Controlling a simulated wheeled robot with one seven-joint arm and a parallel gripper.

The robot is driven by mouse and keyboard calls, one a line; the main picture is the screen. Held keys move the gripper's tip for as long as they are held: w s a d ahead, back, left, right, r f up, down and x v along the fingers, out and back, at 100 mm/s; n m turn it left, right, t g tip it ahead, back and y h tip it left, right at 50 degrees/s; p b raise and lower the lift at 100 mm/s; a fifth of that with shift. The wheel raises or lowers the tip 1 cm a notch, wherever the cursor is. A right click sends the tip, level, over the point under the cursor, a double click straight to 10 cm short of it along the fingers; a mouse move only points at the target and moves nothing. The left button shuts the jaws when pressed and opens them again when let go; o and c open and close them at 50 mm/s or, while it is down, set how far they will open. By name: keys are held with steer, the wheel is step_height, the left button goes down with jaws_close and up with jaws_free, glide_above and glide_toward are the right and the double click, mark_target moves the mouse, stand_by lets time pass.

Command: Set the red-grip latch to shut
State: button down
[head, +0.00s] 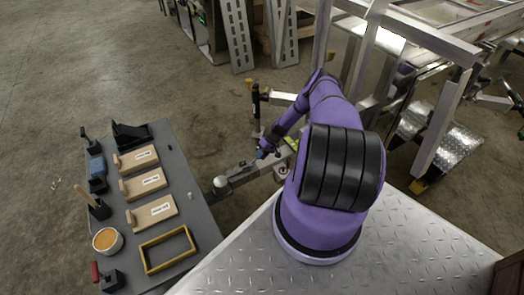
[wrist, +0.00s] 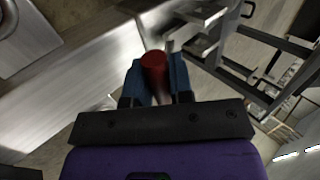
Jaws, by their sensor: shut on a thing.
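The red grip (wrist: 154,62) of the latch shows in the wrist view between the two blue fingers of my gripper (wrist: 157,82), which is shut on it. Bare metal bars of the trailer lie behind the grip. The latch's body is mostly hidden, so I cannot tell its setting. In the head view my gripper (head: 263,152) is small, low at the trailer's metal tongue (head: 243,172), and the red grip it holds does not show there.
A grey bench (head: 195,205) at left holds several wooden-board devices, a yellow frame (head: 168,250), an orange-filled cup (head: 107,240) and a red-handled black block (head: 108,280). Trailer framework (head: 440,125) stands at right. Bare concrete floor (head: 90,60) is open at upper left.

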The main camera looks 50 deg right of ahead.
steer(key=shift+s+d+f, duration=0.15)
steer(key=shift+d+f, duration=0.1)
steer(key=shift+f, duration=0.3)
steer(key=c, duration=1)
jaws_free()
steer(key=shift+d+f, duration=0.1)
steer(key=shift+c, duration=0.2)
steer(key=shift+r, duration=0.2)
steer(key=v, duration=1)
steer(key=shift+s+d+r, duration=0.15)
steer(key=shift+d+r, duration=0.05)
